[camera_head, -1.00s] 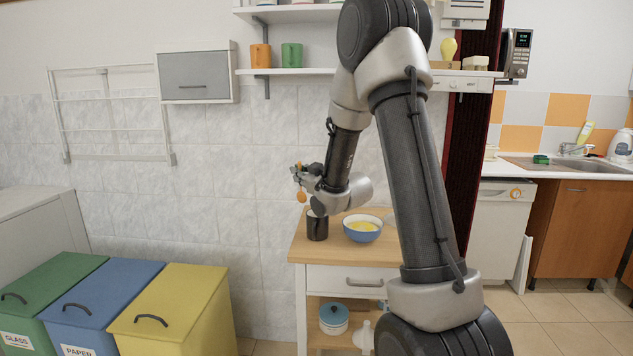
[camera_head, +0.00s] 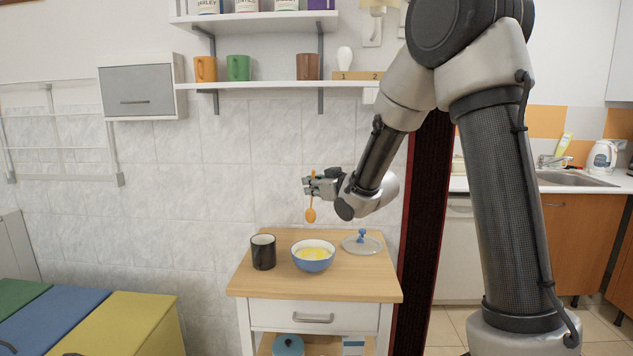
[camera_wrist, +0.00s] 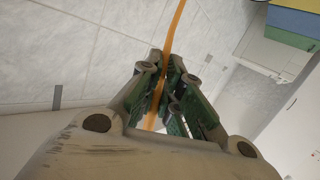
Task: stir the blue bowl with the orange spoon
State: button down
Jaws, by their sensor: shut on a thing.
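My gripper (camera_head: 312,184) is shut on the orange spoon (camera_head: 310,214), which hangs upright with its bowl end down. In the wrist view the spoon's orange handle (camera_wrist: 174,28) runs between my fingers (camera_wrist: 166,88). The blue bowl (camera_head: 313,263) stands on the wooden top of the small cabinet and holds something yellow. The spoon is above the bowl and clear of it, roughly in line with it in the head view. The bowl is not clearly visible in the wrist view.
A black mug (camera_head: 263,252) stands left of the bowl on the cabinet top (camera_head: 362,286). A glass lid with a blue knob (camera_head: 362,240) lies to the right. Shelves with mugs (camera_head: 238,68) are on the wall above. Coloured bins (camera_head: 125,325) stand at lower left.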

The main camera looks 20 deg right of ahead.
aim_at(310, 214)
notch_tip(310, 214, down, 12)
jog(key=d+m, duration=0.1)
dwell(1.1)
jog(key=shift+f, duration=0.15)
jog(key=shift+d, duration=0.15)
